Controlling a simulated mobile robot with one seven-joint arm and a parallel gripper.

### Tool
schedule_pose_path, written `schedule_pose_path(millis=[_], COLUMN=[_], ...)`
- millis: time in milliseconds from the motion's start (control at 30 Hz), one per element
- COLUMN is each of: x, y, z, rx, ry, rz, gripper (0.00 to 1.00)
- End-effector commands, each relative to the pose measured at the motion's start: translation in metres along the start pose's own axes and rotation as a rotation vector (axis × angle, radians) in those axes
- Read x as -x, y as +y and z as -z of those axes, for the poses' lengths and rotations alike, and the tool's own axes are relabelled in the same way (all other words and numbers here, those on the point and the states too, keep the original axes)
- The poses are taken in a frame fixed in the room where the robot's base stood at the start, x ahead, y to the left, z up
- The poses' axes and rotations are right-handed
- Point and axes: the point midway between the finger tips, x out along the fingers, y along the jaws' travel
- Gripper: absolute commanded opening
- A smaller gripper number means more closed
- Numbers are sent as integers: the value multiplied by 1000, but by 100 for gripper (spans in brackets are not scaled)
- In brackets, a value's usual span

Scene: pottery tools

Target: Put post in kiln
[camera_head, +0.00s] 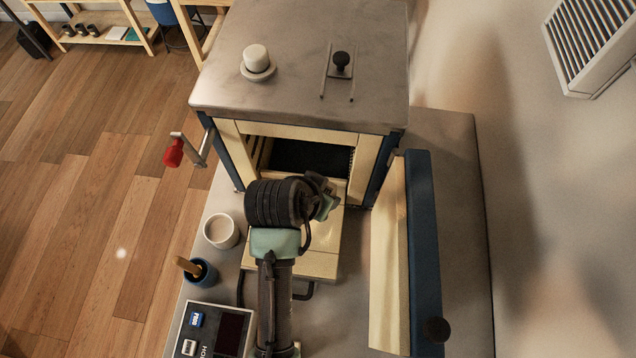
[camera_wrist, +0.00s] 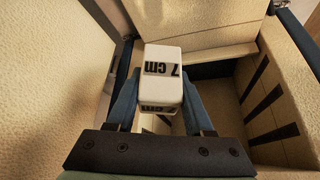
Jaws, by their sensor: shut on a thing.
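My gripper (camera_head: 326,200) is at the mouth of the kiln (camera_head: 300,60), in front of its dark opening. In the wrist view my gripper (camera_wrist: 162,98) is shut on a white post (camera_wrist: 162,54) marked "7 cm", between its blue fingers. The post is hidden in the head view. The kiln's cream inner wall with dark slots (camera_wrist: 268,95) shows to the right of the post. The kiln door (camera_head: 405,255) stands open on the right.
A cream slab (camera_head: 318,264) lies before the opening, partly under my arm. A pale cup (camera_head: 221,231), a blue pot (camera_head: 203,273) with a wooden handle in it and a control box (camera_head: 212,332) stand left of my arm. A red-handled lever (camera_head: 174,152) sticks out left.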

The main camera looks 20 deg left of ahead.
Motion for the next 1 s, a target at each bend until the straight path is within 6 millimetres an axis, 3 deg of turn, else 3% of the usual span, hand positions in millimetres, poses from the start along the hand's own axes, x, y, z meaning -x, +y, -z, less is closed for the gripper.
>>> schedule_pose_path(millis=[500,933,967,1000], x=[-58,-65,-64,-64], y=[1,1,1,1], z=[-32,-36,-36,-36], rx=[-2,-3,-3,-3], ry=[0,3,2,2], rz=[-2,-1,-1,-1], gripper=[0,0,56,63])
